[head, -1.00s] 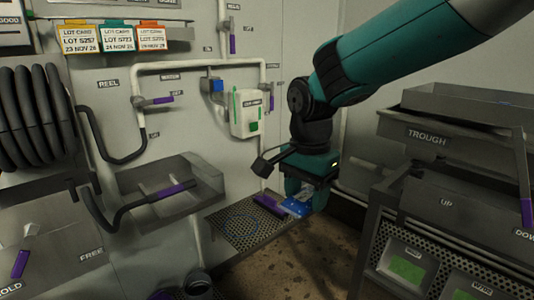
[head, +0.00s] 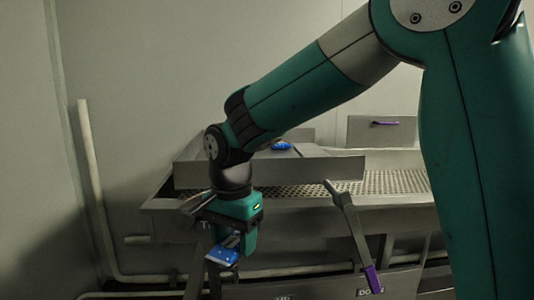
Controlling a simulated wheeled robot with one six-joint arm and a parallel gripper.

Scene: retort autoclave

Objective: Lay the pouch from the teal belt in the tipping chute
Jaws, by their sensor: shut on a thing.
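My gripper (head: 232,243) is shut on a blue pouch (head: 221,256) that sticks out below the jaws. It hangs in front of the left part of a long grey metal stand. A grey tray-like box (head: 320,168) sits raised on the stand behind my wrist; it may be the tipping chute, but no label shows to confirm it. A small blue item (head: 281,146) lies at this box, partly seen beside my arm. The teal belt is not in view.
A perforated metal bed (head: 390,183) runs along the stand to the right. A lever with a purple handle (head: 371,279) slants down in front of it. A back panel carries another purple handle (head: 385,123). A pale pipe (head: 92,180) stands at the left wall.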

